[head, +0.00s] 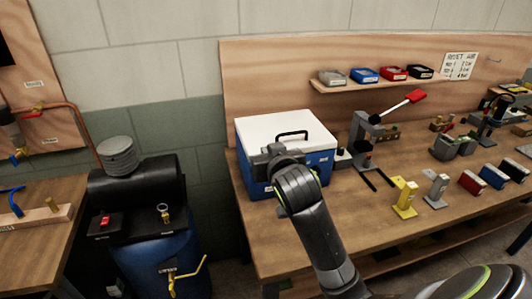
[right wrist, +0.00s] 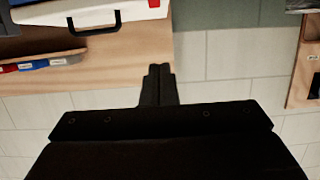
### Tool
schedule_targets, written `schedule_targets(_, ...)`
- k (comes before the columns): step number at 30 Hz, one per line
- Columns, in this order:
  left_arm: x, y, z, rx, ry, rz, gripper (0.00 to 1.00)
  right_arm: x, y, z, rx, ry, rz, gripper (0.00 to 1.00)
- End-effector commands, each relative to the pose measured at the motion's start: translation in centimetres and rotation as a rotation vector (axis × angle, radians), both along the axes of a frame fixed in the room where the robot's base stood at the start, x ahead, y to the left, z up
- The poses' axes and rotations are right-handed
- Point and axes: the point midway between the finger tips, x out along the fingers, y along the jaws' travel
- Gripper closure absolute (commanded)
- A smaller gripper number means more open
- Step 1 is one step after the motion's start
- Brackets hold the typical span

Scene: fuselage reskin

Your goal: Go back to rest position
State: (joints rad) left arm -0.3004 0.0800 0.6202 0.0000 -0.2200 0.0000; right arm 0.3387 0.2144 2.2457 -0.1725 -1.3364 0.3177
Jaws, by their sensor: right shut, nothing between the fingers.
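My right arm reaches up from the bottom of the head view, and its gripper (head: 268,158) is in front of the blue cooler box with a white lid (head: 290,127). In the right wrist view the two dark fingers of my right gripper (right wrist: 160,70) are together with nothing between them. The cooler's white lid and black handle show at the top left of that view (right wrist: 140,14). The wrist view appears upside down. My left gripper is in neither view.
The wooden bench (head: 290,235) holds a red-handled press (head: 365,140), yellow and grey stands (head: 405,200) and several coloured blocks. A shelf (head: 345,86) with small trays is on the back panel. A black and blue compressor (head: 150,215) stands left of the bench.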

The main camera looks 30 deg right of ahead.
Motion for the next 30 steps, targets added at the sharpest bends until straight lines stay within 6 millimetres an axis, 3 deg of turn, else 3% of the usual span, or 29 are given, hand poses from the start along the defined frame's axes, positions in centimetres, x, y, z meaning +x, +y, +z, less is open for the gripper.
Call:
schedule_targets(13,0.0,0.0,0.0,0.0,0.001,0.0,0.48,0.0,0.0,0.0,0.0,0.0,0.0,1.0)
schedule_targets(17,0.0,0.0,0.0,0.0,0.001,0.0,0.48,-0.7,-0.2,-1.4,-0.002,0.032,0.0,1.0)
schedule_targets(20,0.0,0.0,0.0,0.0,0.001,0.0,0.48,-2.5,-0.6,-4.7,-0.006,0.114,-0.002,1.0)
schedule_targets(23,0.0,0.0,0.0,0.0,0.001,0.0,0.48,-5.8,-1.0,-9.3,-0.011,0.237,0.003,1.0)
schedule_targets(30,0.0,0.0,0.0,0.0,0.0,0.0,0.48,-16.5,-1.7,-19.2,-0.015,0.558,0.025,1.0)
